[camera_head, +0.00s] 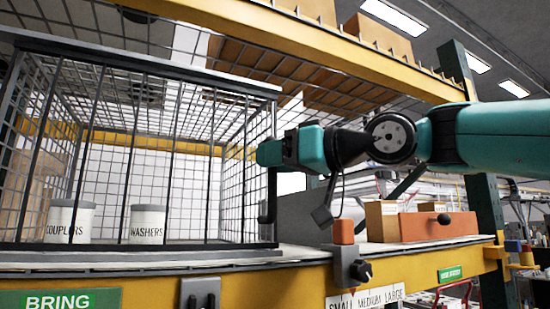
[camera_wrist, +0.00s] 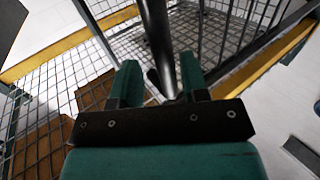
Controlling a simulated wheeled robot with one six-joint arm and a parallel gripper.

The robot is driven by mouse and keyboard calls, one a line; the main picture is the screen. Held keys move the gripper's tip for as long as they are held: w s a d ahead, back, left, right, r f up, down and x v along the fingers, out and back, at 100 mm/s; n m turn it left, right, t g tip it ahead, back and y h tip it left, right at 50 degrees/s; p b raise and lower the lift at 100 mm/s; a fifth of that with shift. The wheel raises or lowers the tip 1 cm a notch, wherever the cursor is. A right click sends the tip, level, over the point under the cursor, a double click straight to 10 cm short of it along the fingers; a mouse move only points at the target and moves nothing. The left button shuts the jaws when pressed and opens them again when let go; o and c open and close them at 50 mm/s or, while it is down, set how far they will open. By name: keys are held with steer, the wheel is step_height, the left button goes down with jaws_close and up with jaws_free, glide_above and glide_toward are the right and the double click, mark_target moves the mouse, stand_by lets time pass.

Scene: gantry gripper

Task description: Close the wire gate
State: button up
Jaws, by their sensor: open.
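The wire gate (camera_head: 125,165) is the dark-framed front of a mesh cage, with upright dark bars, in the head view. Its right edge has a dark upright handle (camera_head: 266,205). I cannot tell whether the gate is flush with the cage frame. My gripper (camera_head: 262,153) is at the gate's right edge, reaching in from the right. In the wrist view my gripper (camera_wrist: 158,66) is open, with a dark upright bar (camera_wrist: 155,40) running between its two green fingers. Contact cannot be told.
Inside the cage stand a COUPLERS tin (camera_head: 70,221) and a WASHERS tin (camera_head: 148,223). A yellow beam (camera_head: 300,40) runs overhead. Orange boxes (camera_head: 425,225) stand on the shelf at right. An orange-topped block with a knob (camera_head: 350,262) sits at the shelf's front edge.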

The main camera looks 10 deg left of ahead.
steer(key=shift+s+a, duration=0.1)
steer(key=b+v, duration=0.5)
steer(key=v, duration=1.2)
steer(key=shift+d+b, duration=0.25)
steer(key=shift+b, duration=0.1)
steer(key=shift+f, duration=0.15)
step_height(320, 180, down, 25)
steer(key=m+g+h, duration=0.1)
steer(key=m+h, duration=0.5)
steer(key=h, duration=0.1)
steer(key=s+d+f+g+h, duration=0.2)
steer(key=s+d+f+g, duration=0.1)
steer(key=s+f, duration=0.5)
steer(key=s+d+f+g+h, duration=0.2)
steer(key=s+f, duration=0.6)
steer(key=f, duration=0.5)
steer(key=shift+s+d+g+h, duration=0.2)
steer(key=shift+d+g+h, duration=0.25)
steer(key=shift+h, duration=0.25)
